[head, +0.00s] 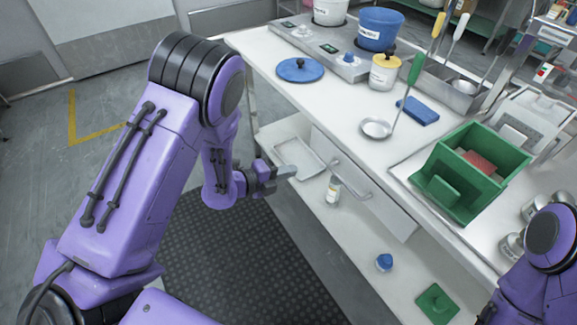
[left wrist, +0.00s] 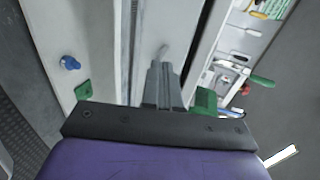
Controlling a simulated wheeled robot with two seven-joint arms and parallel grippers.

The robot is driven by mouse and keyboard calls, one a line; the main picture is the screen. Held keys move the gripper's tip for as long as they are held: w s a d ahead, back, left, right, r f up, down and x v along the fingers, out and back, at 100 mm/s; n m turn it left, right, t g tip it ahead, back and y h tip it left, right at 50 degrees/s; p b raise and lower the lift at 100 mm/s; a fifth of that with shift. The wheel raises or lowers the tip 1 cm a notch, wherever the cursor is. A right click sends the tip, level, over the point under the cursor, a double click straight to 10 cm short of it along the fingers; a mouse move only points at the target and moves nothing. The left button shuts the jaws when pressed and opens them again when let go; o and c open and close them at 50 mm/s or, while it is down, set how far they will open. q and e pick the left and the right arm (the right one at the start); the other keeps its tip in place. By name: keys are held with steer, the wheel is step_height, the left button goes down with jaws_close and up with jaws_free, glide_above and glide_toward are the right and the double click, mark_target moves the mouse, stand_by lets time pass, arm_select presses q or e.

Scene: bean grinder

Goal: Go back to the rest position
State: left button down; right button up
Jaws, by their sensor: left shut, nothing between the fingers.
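My left arm comes in from the left, and its gripper (head: 284,173) is shut and empty. It is held in front of the workbench, above the lower shelf and near the drawer handle (head: 350,180). In the left wrist view its closed fingers (left wrist: 163,75) point away from the camera with nothing between them. Part of my right arm shows at the lower right of the head view, but its gripper is out of view.
The white workbench (head: 290,100) holds a blue lid (head: 300,69), a ladle (head: 376,128), a blue pad (head: 418,111) and a green box (head: 484,152). The lower shelf holds a bottle (head: 333,191), a blue knobbed item (head: 384,262) and a green lid (head: 437,303). Floor at left is clear.

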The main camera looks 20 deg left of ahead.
arm_select(q)
steer(key=s+a+f+n+g+y, duration=0.1)
steer(key=s+a+f+n+y, duration=0.35)
steer(key=n, duration=0.65)
steer(key=s+a+f+n+g+y, duration=0.1)
steer(key=s+a+f+n+y, duration=0.3)
steer(key=n, duration=0.7)
steer(key=s+f+n+g+y+p, duration=0.1)
steer(key=s+f+n+g, duration=0.2)
steer(key=s, duration=0.8)
steer(key=s+f+n+g+y, duration=0.2)
steer(key=s+f+n+g, duration=0.2)
steer(key=s, duration=0.7)
steer(key=a+f+n, duration=0.1)
steer(key=n, duration=0.1)
steer(key=shift+f+n+p, duration=0.3)
steer(key=shift+f+p, duration=0.05)
steer(key=shift+f, duration=0.05)
